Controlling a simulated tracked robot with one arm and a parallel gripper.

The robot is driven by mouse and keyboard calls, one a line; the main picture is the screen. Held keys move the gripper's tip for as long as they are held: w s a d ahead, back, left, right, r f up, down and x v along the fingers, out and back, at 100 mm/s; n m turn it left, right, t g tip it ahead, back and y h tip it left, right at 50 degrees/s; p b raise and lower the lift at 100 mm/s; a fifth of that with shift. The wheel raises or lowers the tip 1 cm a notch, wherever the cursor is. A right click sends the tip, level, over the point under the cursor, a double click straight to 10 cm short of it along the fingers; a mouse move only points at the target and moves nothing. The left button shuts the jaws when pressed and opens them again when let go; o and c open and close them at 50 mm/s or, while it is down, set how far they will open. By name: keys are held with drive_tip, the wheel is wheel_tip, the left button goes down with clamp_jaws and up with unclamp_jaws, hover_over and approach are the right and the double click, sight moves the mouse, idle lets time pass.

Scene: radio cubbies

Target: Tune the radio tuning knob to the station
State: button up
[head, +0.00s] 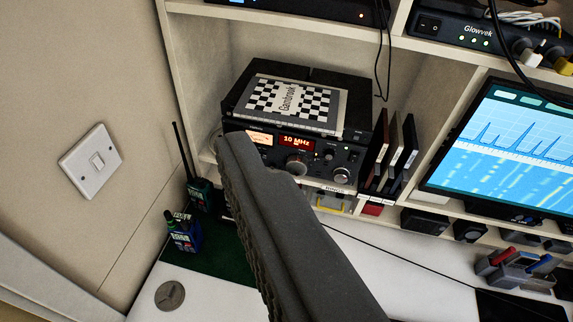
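The radio (349,156) is a black set in a cubby of the white shelf, tilted in the picture. Its red display (297,141) reads 10 MHz, with a lit meter (260,138) to its left. The large round tuning knob (296,164) sits just below the display and is visible. My gripper (240,148) reaches up from the bottom middle as a dark grey ridged shape. Its tip overlaps the left part of the radio front, left of the knob. It hides the lower left of the radio. I cannot tell whether it touches the radio or how its fingers stand.
A checkered Gambrook box (291,98) lies on top of the radio. Dark upright cases (394,150) stand right of it. A monitor (515,140) is at right. A thin cable crosses the white desk.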

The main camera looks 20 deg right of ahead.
drive_tip(key=w+d+f+t+y, duration=0.1)
drive_tip(key=w+f, duration=0.4)
drive_tip(key=w, duration=0.2)
drive_tip(key=w+d+f+t, duration=0.1)
drive_tip(key=w+f, duration=0.3)
drive_tip(key=w, duration=0.4)
drive_tip(key=m+g+h, duration=0.3)
drive_tip(key=m+h, duration=0.4)
drive_tip(key=h, duration=0.4)
approach(296, 171)
drive_tip(key=shift+b+x, duration=0.9)
drive_tip(key=shift+x, duration=3.4)
drive_tip(key=shift+r, duration=0.1)
drive_tip(key=c, duration=1)
